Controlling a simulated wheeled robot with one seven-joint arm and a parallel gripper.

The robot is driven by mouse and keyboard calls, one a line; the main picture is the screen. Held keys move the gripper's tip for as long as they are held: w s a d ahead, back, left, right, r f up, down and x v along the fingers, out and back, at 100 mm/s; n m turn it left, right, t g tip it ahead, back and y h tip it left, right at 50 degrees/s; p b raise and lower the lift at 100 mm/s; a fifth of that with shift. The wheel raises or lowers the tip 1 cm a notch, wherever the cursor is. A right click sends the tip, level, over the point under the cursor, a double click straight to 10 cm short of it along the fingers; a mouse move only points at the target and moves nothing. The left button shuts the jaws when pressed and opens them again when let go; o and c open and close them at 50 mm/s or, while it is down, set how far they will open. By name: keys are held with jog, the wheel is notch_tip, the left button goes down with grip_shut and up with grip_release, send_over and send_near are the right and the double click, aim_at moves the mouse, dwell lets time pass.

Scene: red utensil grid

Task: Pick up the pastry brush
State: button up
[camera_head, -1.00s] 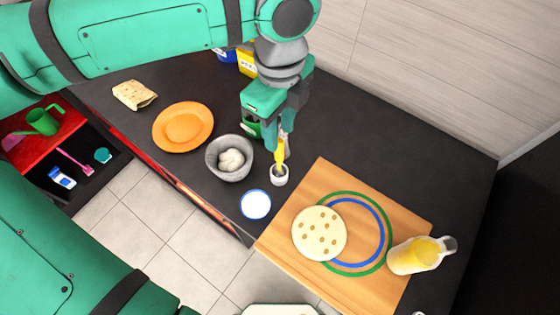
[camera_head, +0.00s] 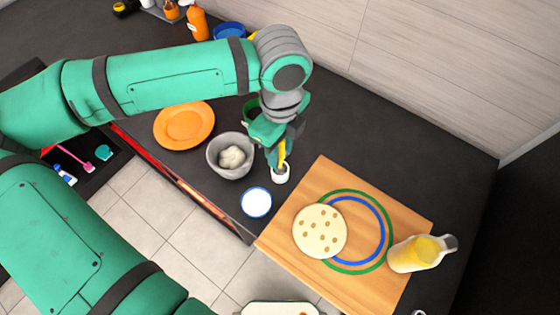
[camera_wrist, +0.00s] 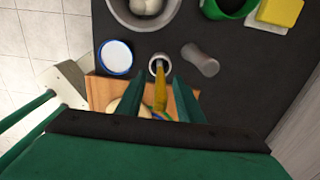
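The pastry brush shows as a yellow handle (camera_head: 283,153) standing in a small white cup (camera_head: 280,175). In the wrist view the yellow handle (camera_wrist: 160,92) runs up from between my fingers toward the cup (camera_wrist: 159,62). My gripper (camera_head: 279,160) is pointed down over the cup. In the wrist view my gripper's two green fingers (camera_wrist: 158,98) stand apart on either side of the handle, with a gap on both sides. The brush's lower end is hidden in the cup.
A grey bowl (camera_head: 214,163) with dough and a blue-rimmed white dish (camera_head: 256,202) stand close to the cup. A wooden board (camera_head: 404,215) with a round flat dough lies to the right, with a juice bottle (camera_head: 412,255) on it. An orange plate (camera_head: 165,127) is left.

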jog(key=shift+c, duration=0.4)
grip_shut()
